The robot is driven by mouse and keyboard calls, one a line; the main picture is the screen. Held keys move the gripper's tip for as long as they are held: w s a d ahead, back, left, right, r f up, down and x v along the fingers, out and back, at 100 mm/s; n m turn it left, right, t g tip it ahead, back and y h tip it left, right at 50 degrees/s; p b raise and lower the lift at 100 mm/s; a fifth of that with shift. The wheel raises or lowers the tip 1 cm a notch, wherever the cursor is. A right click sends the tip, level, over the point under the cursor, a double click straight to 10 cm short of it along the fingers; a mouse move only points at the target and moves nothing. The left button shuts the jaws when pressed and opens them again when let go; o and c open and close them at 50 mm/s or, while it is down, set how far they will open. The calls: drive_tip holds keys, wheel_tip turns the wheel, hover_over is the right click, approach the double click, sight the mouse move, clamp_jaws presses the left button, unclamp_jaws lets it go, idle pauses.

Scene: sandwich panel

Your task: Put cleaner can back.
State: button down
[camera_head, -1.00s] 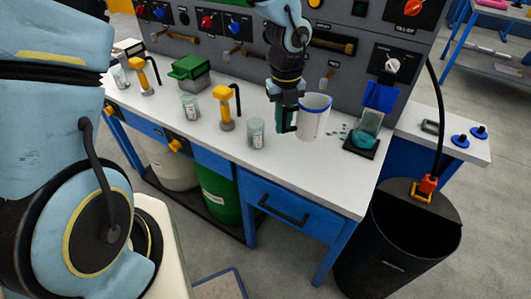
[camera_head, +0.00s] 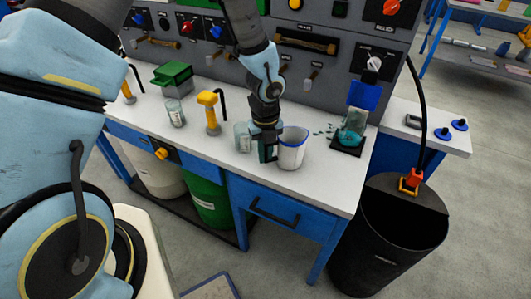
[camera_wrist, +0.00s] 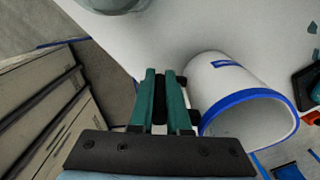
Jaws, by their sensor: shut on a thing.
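The cleaner can appears to be the white can with a blue rim (camera_head: 291,152), at the front right part of the bench in the head view. It also shows in the wrist view (camera_wrist: 228,82), tilted in that picture, right of the fingers. My gripper (camera_head: 267,152) is at the can's left side. In the wrist view my gripper's teal fingers (camera_wrist: 160,100) are closed around a black part, apparently the can's handle. I cannot tell whether the can's base touches the bench.
A glass jar (camera_head: 242,137) stands close left of my gripper. A beaker with teal contents (camera_head: 352,132) is on a black pad to the right, with teal bits near it. The white bench top (camera_head: 325,177) is clear in front. A black bin (camera_head: 388,235) stands at right.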

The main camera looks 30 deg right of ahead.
drive_tip(key=shift+f, duration=0.15)
drive_tip(key=c, duration=0.9)
unclamp_jaws()
